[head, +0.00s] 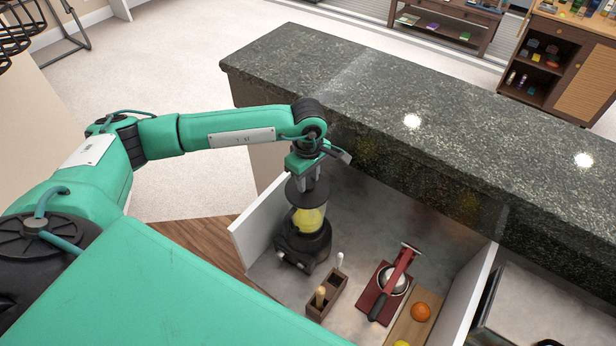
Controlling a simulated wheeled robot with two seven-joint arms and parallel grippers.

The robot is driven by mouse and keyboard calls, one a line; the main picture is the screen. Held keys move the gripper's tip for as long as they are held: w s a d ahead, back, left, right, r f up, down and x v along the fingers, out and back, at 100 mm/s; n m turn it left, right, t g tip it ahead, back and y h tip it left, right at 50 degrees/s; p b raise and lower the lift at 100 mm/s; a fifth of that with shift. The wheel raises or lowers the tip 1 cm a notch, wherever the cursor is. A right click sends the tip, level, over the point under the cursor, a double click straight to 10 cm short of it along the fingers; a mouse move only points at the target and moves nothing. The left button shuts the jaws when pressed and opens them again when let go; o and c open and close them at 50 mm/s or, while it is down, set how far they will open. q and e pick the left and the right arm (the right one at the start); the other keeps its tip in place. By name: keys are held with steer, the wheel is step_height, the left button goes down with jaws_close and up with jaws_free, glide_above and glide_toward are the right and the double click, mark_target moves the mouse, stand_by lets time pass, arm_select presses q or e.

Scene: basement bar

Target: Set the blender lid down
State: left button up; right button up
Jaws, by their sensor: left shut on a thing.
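My left gripper (308,184) points down over the blender and is shut on the dark round blender lid (296,196). The lid is right above the mouth of the blender jar (308,219), which has something yellow in it. From this angle I cannot tell whether the lid touches the jar's rim. The jar stands upright on its black blender base (303,247), on the grey lower counter (352,237). The fingertips are partly hidden against the dark lid. My right gripper is not in view.
A brown wooden holder (328,296) stands in front of the blender. To the right are a red press (388,285) and an orange (420,312) on a wooden board (405,328). The raised stone bar top (420,120) behind is clear. A white panel (251,252) borders the left.

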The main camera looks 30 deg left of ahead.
mark_target(308, 181)
arm_select(q)
steer(key=shift+f, duration=0.25)
steer(key=o, duration=1.1)
steer(key=shift+r+b, duration=0.45)
steer(key=shift+r, duration=0.05)
step_height(308, 181, up, 13)
steer(key=b, duration=0.3)
steer(key=shift+b, duration=0.4)
steer(key=shift+f, duration=0.1)
